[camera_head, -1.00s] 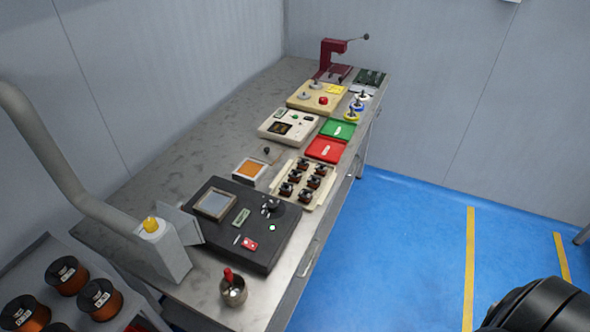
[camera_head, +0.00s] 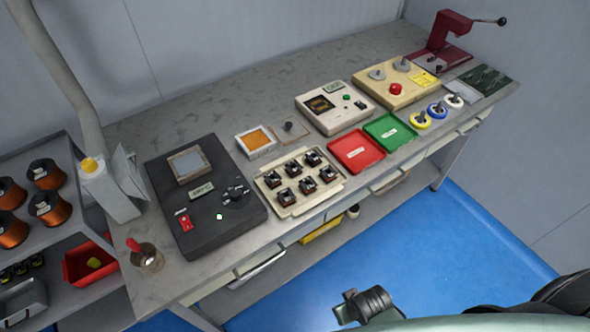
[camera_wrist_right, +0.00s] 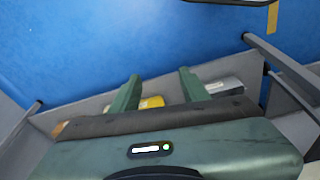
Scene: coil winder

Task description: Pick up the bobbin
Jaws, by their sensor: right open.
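Several small dark bobbins, with brown showing on some, stand in rows in a cream tray (camera_head: 284,211) on the bench; one bobbin (camera_head: 308,185) is in the front row. I cannot tell which one the task means. My right gripper (camera_wrist_right: 160,92) shows in the right wrist view with its two green fingers apart and nothing between them. It is away from the tray, with blue floor and a grey shelf holding a yellow item beyond it. Part of my right arm shows at the bottom right of the head view. My left gripper is not in view.
A black winder unit (camera_head: 178,212) stands left of the tray, and red (camera_head: 356,151) and green (camera_head: 390,132) trays stand right. A metal cup (camera_head: 147,259) is near the bench's left end. Copper spools (camera_head: 50,209) sit on a side rack. Floor before the bench is clear.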

